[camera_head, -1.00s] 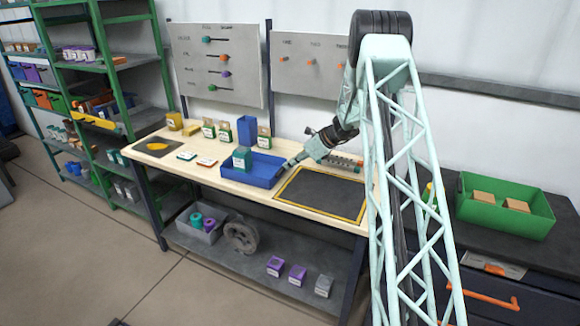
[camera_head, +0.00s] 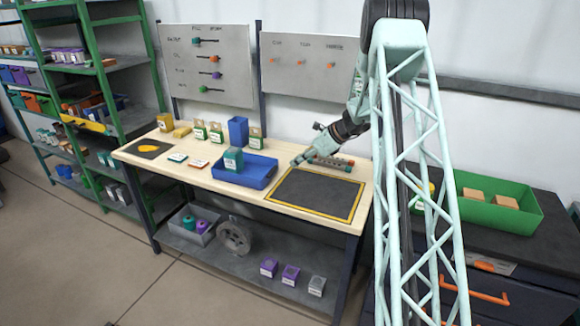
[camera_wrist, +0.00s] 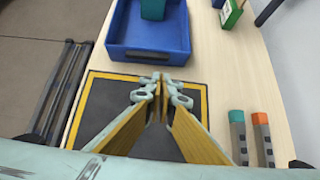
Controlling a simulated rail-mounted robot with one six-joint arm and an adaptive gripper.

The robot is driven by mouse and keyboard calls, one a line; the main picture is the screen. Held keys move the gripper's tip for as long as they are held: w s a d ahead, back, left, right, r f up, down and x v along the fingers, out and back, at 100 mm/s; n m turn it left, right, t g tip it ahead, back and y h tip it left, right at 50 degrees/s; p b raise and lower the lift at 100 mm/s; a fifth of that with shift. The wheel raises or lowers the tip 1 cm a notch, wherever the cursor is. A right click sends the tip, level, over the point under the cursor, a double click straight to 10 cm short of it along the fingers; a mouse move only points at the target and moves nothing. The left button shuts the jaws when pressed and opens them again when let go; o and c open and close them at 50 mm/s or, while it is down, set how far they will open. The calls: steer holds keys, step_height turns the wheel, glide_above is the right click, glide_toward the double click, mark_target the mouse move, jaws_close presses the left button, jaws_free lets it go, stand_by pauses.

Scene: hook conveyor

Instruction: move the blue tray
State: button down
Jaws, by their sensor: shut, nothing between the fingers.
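The blue tray (camera_head: 262,172) lies on the wooden workbench, with a teal box (camera_head: 233,160) standing in its left part. In the wrist view the blue tray (camera_wrist: 150,47) is at the top, just beyond the yellow-edged dark mat. The dark mat (camera_head: 315,195) lies to the right of the tray. My gripper (camera_head: 299,161) is over the back of the mat, to the right of the tray and apart from it. In the wrist view my gripper (camera_wrist: 161,80) has its fingertips together with nothing between them.
A blue bin (camera_head: 238,130) and small cartons stand behind the tray. A green crate (camera_head: 490,215) with brown boxes sits on the right counter. The mat is bare.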

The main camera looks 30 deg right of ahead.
steer(key=v, duration=0.5)
stand_by(0.4)
